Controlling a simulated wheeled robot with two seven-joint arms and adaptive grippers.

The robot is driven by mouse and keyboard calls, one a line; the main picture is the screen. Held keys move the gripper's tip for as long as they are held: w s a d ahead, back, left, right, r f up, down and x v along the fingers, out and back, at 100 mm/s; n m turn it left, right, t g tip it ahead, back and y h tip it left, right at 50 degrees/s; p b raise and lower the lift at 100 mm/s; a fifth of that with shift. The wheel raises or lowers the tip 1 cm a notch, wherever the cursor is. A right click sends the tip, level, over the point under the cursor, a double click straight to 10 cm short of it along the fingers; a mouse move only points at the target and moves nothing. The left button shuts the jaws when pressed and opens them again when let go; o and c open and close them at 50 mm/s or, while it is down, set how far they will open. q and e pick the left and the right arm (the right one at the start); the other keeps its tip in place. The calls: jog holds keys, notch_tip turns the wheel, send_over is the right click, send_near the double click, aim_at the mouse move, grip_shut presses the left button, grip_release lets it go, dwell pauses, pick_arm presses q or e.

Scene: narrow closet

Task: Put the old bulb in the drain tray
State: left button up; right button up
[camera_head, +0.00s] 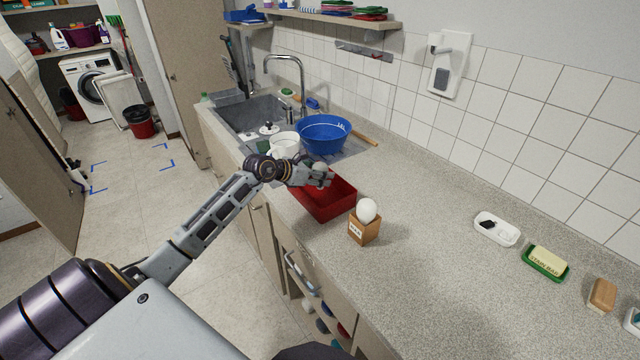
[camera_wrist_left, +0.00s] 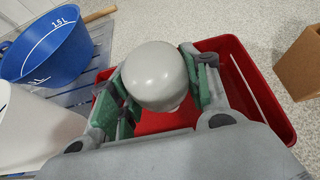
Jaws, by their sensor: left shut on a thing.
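My left gripper (camera_head: 322,176) is shut on a round, greyish-white bulb (camera_wrist_left: 155,76), held between its green finger pads in the left wrist view. The gripper and bulb are over the red open tray (camera_head: 343,196) on the counter; the tray also shows behind the bulb in the left wrist view (camera_wrist_left: 268,98). A grey ribbed draining surface (camera_head: 354,148) lies beside the sink, under the blue basin. Another white bulb (camera_head: 367,210) sits upright on a small wooden box (camera_head: 364,231) with a label. My right gripper is not in view.
The blue basin (camera_head: 322,134) and a white cup (camera_head: 285,145) stand close to the left gripper, near the sink (camera_head: 250,115). A white soap dish (camera_head: 496,229) and a green dish (camera_head: 545,263) lie to the right. The counter between box and dishes is clear.

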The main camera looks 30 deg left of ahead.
pick_arm(q)
jog(key=shift+f, duration=1.9)
jog(key=o, duration=1)
jog(key=shift+f, duration=0.1)
jog(key=shift+r, duration=0.2)
